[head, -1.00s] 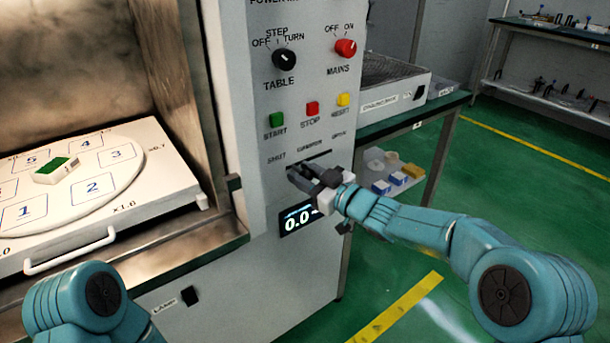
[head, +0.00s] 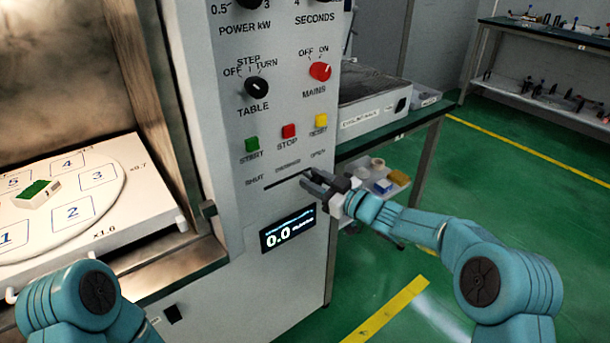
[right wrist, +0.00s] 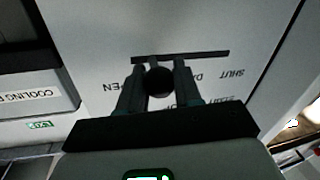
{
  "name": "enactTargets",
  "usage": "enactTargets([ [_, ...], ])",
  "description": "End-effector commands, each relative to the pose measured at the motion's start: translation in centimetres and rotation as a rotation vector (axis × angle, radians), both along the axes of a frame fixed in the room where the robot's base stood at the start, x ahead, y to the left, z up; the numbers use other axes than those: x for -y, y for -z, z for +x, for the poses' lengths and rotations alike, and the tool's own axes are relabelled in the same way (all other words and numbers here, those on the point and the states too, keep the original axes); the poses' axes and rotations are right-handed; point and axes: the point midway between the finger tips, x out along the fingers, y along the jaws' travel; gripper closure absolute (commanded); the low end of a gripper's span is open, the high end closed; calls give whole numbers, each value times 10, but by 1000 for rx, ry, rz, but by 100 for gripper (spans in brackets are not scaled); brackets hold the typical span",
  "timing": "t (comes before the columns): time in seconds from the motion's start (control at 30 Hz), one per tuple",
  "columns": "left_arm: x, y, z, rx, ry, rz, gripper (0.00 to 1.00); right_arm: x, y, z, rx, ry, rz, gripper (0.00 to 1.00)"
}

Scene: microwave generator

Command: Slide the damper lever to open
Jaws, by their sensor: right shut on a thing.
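The damper lever's round black knob (right wrist: 159,81) sits between my right gripper's two fingers in the right wrist view. My right gripper (head: 308,180) is shut on it at the grey control panel (head: 232,165). The damper slot (head: 283,182) runs from under SHUT to under OPEN. The gripper is at the slot's right end, by OPEN, with bare slot to its left. In the right wrist view the slot (right wrist: 205,56) appears turned round, with the knob near its OPEN end. In the head view the fingers hide the knob. My left gripper is out of view.
Start, stop and reset buttons (head: 289,131) sit just above the slot. A display (head: 287,229) reading 0.0 is below. A side bench with a cooling tray (head: 368,111) stands right of the panel. The open chamber with a numbered turntable (head: 65,205) is at left.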

Motion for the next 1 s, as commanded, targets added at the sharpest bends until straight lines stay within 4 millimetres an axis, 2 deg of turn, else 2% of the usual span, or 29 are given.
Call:
enactTargets([
  [0.47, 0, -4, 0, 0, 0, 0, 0, 5, -3, 2, 8, 8, 3, 100],
  [0.5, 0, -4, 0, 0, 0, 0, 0, 5, -3, 2, 8, 9, 3, 60],
  [0.57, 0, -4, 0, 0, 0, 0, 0, 4, -3, 2, 8, 8, 3, 42],
  [0.87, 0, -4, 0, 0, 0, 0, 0, 4, -2, 1, 5, 2, 3, 42],
  [1.0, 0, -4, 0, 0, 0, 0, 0, 15, -2, -8, 3, 3, 2, 42],
])
